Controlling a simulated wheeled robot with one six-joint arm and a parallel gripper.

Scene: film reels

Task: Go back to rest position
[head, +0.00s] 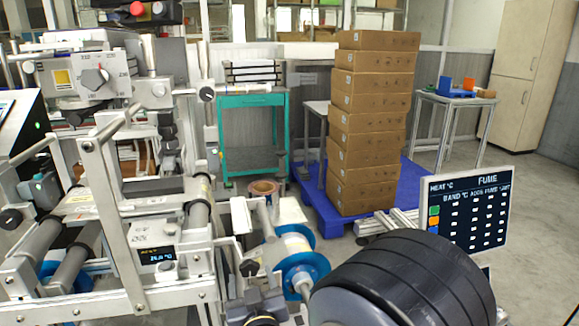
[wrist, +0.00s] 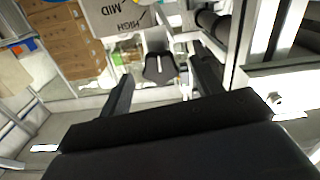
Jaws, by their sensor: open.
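My gripper (wrist: 163,80) shows in the wrist view with its two dark fingers spread apart. A dark knob (wrist: 160,68) with a pale line shows in the gap between the fingers, in front of a grey panel (wrist: 105,15) marked MID and HIGH, which appears upside down. I cannot tell whether the fingers touch the knob; no contact is visible. My gripper cannot be made out in the head view.
In the head view, a machine with rollers (head: 180,235) and a dial (head: 95,78) fills the left. Stacked cartons (head: 370,130) stand on a blue pallet (head: 410,185). A teal cart (head: 252,100) stands behind. A screen (head: 468,215) is at right. Open floor (head: 530,190) lies beyond it.

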